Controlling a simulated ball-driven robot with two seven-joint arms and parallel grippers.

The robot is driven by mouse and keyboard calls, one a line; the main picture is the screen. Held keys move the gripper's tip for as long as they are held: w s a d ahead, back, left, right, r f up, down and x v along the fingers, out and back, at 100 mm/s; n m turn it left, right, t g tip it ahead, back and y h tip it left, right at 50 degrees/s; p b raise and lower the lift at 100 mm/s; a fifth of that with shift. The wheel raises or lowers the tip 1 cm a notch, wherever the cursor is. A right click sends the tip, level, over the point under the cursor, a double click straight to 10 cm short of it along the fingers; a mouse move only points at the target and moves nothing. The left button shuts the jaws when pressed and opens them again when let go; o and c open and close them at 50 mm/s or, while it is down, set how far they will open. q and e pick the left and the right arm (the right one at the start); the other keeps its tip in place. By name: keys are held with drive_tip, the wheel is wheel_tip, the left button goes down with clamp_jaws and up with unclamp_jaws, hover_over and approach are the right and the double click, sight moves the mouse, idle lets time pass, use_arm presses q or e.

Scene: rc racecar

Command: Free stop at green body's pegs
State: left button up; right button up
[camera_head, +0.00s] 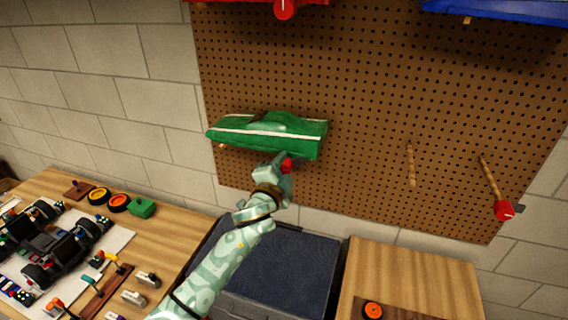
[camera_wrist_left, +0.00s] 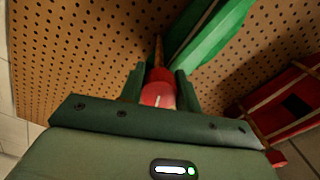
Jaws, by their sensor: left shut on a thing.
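The green car body (camera_head: 268,131), with a white stripe, hangs on the pegboard (camera_head: 370,90). My left gripper (camera_head: 284,163) is at its lower right edge. It is shut on a red stop (camera_head: 288,165). In the left wrist view the red stop (camera_wrist_left: 158,94) sits between both fingers, at the end of a wooden peg (camera_wrist_left: 158,50) that reaches back to the board. The green body (camera_wrist_left: 212,38) shows just beside that peg. A short bit of another peg (camera_head: 222,146) shows under the body's left end. My right gripper is not in view.
Two bare pegs stick out at right, one (camera_head: 411,165) without a stop and one with a red stop (camera_head: 503,210). A blue body (camera_head: 500,8) hangs above. A bench (camera_head: 160,235) with a car chassis (camera_head: 55,245) and parts is at left, a wooden top (camera_head: 415,275) at right.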

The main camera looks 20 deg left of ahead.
use_arm(q)
drive_tip(key=m+p, duration=0.1)
drive_tip(key=m, duration=0.3)
drive_tip(key=shift+m, duration=0.3)
idle(0.3)
drive_tip(key=o, duration=1)
drive_tip(key=shift+s+a+b, duration=0.15)
drive_tip(key=shift+s+b, duration=0.1)
drive_tip(key=shift+s, duration=3.85)
drive_tip(key=shift+s+a+b, duration=0.15)
drive_tip(key=shift+s+b, duration=0.05)
drive_tip(key=shift+s, duration=3.9)
